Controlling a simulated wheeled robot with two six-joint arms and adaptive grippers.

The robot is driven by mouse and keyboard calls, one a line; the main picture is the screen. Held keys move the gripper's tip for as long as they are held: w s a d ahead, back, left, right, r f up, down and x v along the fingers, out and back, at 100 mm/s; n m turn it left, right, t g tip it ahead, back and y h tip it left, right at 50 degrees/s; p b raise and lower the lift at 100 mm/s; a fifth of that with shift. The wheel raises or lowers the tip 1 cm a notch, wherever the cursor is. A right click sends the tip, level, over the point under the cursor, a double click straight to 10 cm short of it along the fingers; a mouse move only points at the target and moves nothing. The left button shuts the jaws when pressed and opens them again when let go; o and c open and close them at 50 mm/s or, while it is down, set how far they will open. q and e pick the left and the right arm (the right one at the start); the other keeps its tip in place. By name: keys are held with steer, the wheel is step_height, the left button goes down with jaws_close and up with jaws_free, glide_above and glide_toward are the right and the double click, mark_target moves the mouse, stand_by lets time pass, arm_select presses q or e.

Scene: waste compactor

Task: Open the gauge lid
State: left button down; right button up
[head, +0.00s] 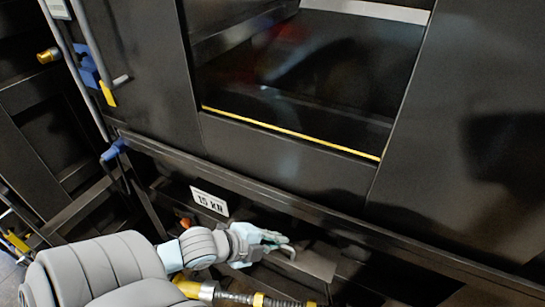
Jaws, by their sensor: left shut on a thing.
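My left gripper (272,241) is low in the middle of the head view, under the machine's lower ledge. It is shut on a small grey handle (289,250). Beside the handle is a dark grey flat panel (317,263), which looks like the gauge lid; its outline is partly lost in shadow. No gauge face shows. The fingertips are small and partly hide the handle. My right gripper is not in view.
The black compactor (140,70) fills the view, with an open, yellow-edged window (290,132). A "15 KN" label (209,201) is left of the gripper. A yellow-tipped lever (108,93) and blue fittings (113,149) are at left. A ledge (330,215) runs above the gripper.

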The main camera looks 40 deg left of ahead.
arm_select(q)
steer(key=shift+d+r, duration=0.1)
stand_by(0.3)
steer(key=c, duration=2)
jaws_free()
steer(key=shift+d, duration=0.1)
steer(key=shift+s, duration=0.1)
